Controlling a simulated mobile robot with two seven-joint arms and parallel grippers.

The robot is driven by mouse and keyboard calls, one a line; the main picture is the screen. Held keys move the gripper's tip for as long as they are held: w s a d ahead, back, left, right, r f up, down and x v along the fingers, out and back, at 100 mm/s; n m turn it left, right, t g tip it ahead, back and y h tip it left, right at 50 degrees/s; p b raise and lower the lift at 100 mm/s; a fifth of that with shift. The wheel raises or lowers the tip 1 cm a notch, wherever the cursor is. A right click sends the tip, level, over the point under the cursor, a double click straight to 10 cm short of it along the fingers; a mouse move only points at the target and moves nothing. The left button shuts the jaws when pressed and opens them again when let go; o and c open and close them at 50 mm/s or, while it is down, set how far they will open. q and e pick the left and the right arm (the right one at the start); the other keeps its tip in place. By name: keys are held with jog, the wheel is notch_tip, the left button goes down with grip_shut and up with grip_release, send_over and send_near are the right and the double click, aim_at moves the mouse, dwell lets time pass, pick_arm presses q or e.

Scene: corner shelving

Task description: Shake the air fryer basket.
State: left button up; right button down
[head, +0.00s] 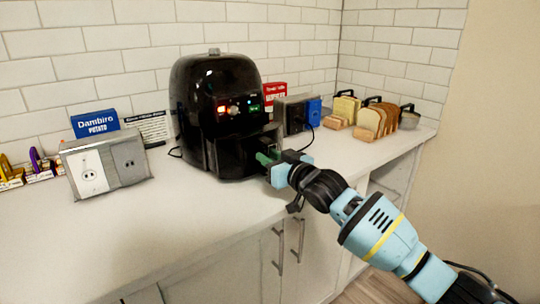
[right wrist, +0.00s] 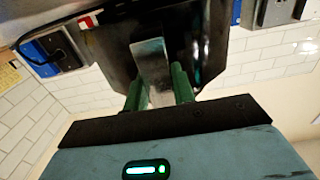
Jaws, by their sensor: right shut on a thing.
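The black air fryer (head: 215,95) stands on the white counter against the tiled wall, its red and green panel lights lit. Its basket (head: 240,150) is at the lower front and looks slightly pulled out; how far I cannot tell exactly. My right gripper (head: 270,160) is at the basket's front, its green fingers shut on the basket handle. In the right wrist view, the green fingers (right wrist: 160,90) stand on either side of the grey handle (right wrist: 152,65), with the dark fryer body behind. My left gripper is not in view.
A grey outlet box (head: 105,165), a blue potato box (head: 95,124) and a dark sign stand left of the fryer. A red box (head: 273,93), another outlet box and bread racks (head: 375,120) stand to the right. The front counter is clear. Cabinet handles (head: 279,250) are below.

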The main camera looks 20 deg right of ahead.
jog(key=shift+s+r, duration=0.1)
jog(key=shift+s, duration=0.05)
jog(key=c, duration=1.2)
grip_release()
jog(key=shift+o, duration=0.2)
jog(key=shift+d, duration=0.1)
jog(key=v, duration=0.7)
jog(key=shift+s, duration=0.25)
jog(key=shift+s+d, duration=0.1)
jog(key=shift+r, duration=0.1)
